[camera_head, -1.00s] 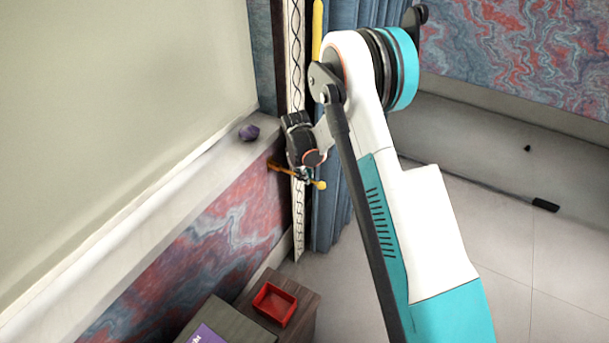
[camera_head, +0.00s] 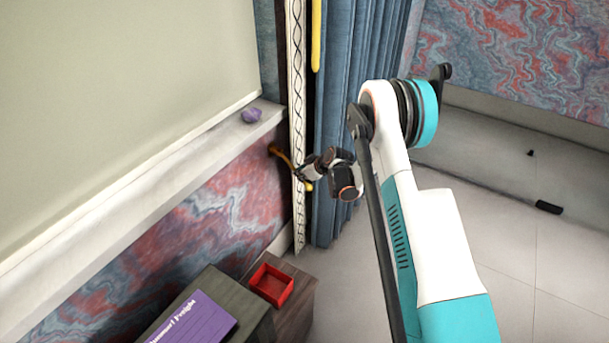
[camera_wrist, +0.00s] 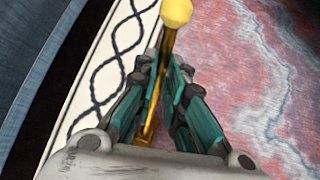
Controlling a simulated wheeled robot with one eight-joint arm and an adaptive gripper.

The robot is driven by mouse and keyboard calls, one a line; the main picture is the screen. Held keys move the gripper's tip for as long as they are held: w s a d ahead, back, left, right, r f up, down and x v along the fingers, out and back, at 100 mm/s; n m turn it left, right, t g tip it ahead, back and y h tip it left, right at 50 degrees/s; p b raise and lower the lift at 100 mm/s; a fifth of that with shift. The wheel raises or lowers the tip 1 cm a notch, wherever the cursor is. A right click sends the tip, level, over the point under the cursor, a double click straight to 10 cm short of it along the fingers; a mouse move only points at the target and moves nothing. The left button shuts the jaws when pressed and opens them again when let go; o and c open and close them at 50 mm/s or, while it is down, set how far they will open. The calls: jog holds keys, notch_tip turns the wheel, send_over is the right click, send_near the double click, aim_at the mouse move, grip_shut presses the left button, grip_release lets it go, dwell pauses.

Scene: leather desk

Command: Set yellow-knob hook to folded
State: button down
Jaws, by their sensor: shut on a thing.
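The yellow-knob hook is a thin brass-yellow arm on the wall beside the curtain. In the head view its yellow arm (camera_head: 281,155) runs from the wall down to the right, with the knob end (camera_head: 308,187) just below my gripper (camera_head: 310,170). In the wrist view the round yellow knob (camera_wrist: 176,12) is at the top, and the hook's shaft (camera_wrist: 153,100) runs down between the teal finger pads of my gripper (camera_wrist: 165,85). My gripper is shut on the shaft. Part of the hook is hidden behind the fingers in the head view.
A patterned white trim strip (camera_head: 297,100) and a blue curtain (camera_head: 355,90) stand close by the hook. A purple lump (camera_head: 251,115) lies on the sill. Below are a red tray (camera_head: 271,285) and a purple box (camera_head: 195,322).

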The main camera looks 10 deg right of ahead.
aim_at(294, 177)
jog(key=f+t, duration=0.1)
jog(key=w+a+f+t+y, duration=0.1)
jog(key=f+y, duration=0.1)
jog(key=shift+w+a+t, duration=0.2)
jog(key=shift+w+t, duration=0.05)
jog(key=shift+t, duration=0.15)
jog(key=shift+w+a+f+m+t+y, duration=0.4)
jog(key=shift+w+a+f+t+y, duration=0.2)
jog(key=shift+t+y, duration=0.2)
jog(key=shift+w+a+y, duration=0.2)
jog(key=shift+a+y, duration=0.05)
jog(key=shift+y, duration=0.05)
jog(key=shift+t, duration=0.3)
jog(key=c, duration=1.7)
grip_release()
jog(key=shift+o, duration=0.2)
